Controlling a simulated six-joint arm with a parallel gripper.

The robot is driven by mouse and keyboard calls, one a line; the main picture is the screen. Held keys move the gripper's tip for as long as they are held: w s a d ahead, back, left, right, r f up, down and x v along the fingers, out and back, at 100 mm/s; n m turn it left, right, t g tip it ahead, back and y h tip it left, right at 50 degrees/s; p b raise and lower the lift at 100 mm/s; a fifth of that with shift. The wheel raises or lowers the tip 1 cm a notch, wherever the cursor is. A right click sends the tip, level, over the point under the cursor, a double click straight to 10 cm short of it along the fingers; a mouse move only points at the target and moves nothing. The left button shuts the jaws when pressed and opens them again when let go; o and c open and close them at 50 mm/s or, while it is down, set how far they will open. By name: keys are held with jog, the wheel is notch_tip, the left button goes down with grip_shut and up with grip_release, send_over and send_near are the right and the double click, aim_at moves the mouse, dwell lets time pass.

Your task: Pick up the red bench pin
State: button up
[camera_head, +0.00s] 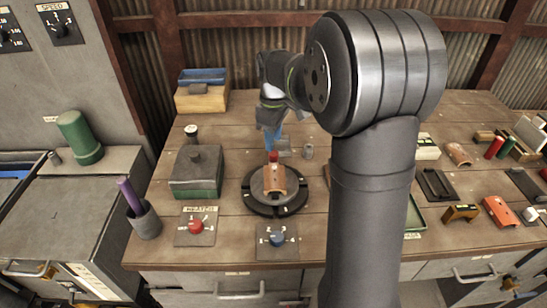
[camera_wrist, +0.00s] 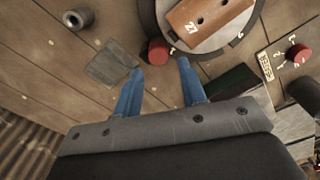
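A short red cylinder, which looks like the red bench pin (camera_head: 273,156), stands at the far edge of the round black turntable (camera_head: 262,208). In the wrist view the red pin (camera_wrist: 158,52) lies just beyond my fingertips, roughly centred between them. My gripper (camera_wrist: 160,67) has two blue fingers spread apart with nothing between them. In the head view my gripper (camera_head: 272,145) points down close behind the pin, and its fingers partly overlap each other. Whether a finger touches the pin cannot be told.
An orange-brown block (camera_head: 274,179) sits on the turntable. A small grey cylinder (camera_head: 308,151) stands to the right. A green-and-grey box (camera_head: 196,172) is at left. A red knob (camera_head: 195,226) and a blue knob (camera_head: 277,238) are in front. Another red cylinder (camera_head: 494,147) lies far right.

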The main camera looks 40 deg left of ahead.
aim_at(274, 152)
notch_tip(274, 152, down, 5)
jog(key=shift+w+a+f, duration=0.1)
jog(key=shift+w+a, duration=0.05)
jog(key=shift+c, duration=0.5)
jog(key=c, duration=0.6)
jog(key=shift+r, duration=0.25)
